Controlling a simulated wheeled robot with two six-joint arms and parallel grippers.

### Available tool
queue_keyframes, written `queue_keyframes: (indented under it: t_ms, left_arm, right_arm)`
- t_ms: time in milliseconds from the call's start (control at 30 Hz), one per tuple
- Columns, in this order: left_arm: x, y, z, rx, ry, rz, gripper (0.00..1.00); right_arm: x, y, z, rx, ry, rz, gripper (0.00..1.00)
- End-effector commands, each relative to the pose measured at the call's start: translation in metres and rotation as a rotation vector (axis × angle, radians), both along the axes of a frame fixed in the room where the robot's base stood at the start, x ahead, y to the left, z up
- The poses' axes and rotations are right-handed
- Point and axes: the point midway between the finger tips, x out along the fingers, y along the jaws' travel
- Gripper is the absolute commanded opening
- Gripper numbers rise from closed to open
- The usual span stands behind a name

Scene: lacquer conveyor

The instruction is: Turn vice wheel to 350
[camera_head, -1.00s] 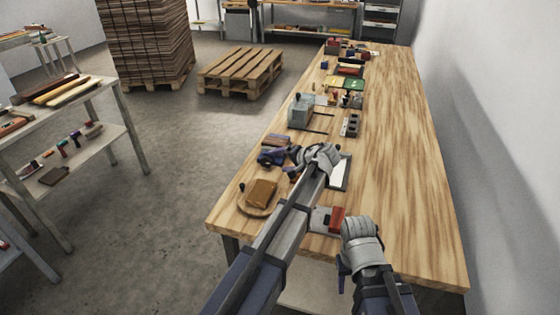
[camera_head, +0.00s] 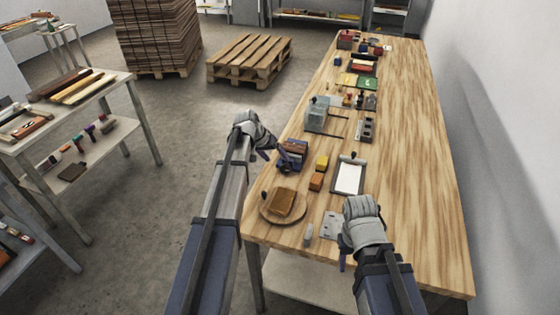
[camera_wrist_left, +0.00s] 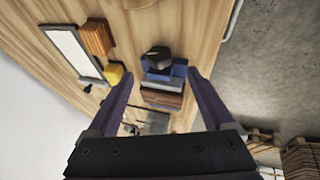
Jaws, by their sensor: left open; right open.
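A blue vice (camera_head: 287,162) stands at the left edge of the wooden bench, with brown and dark slabs beside its blue body. In the left wrist view the blue vice (camera_wrist_left: 166,73) lies ahead between my fingers, with a round black knob (camera_wrist_left: 158,57) on its near-top side that looks like the wheel. Any marking or angle on it is too small to read. My left gripper (camera_head: 264,149) is open beside the vice, just off the bench edge; its fingers (camera_wrist_left: 160,76) hold nothing. My right gripper (camera_head: 344,258) hangs open over the near bench.
A round board with a brown block (camera_head: 283,201), a yellow block (camera_head: 322,162), an orange block (camera_head: 316,181) and a clipboard (camera_head: 349,177) lie near the vice. A grey machine (camera_head: 319,115) stands beyond. The bench's right side is clear.

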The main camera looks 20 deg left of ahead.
Motion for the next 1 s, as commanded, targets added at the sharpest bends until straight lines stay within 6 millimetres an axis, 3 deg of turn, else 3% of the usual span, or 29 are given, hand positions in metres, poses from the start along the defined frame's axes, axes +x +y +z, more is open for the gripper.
queue_keyframes:
  t_ms: [367,800,1000]
  left_arm:
    - [0.003,-0.003,-0.008,-0.011,-0.004,0.0,0.86]
    - [0.023,-0.018,-0.056,-0.01,-0.003,0.0,0.86]
    - [0.029,-0.023,-0.068,-0.01,-0.003,0.0,0.86]
  right_arm:
    - [0.0,0.0,-0.009,0.0,0.0,0.0,0.5]
    - [0.0,0.0,-0.057,0.0,0.0,0.0,0.5]
    - [0.0,0.0,-0.069,0.0,0.0,0.0,0.5]
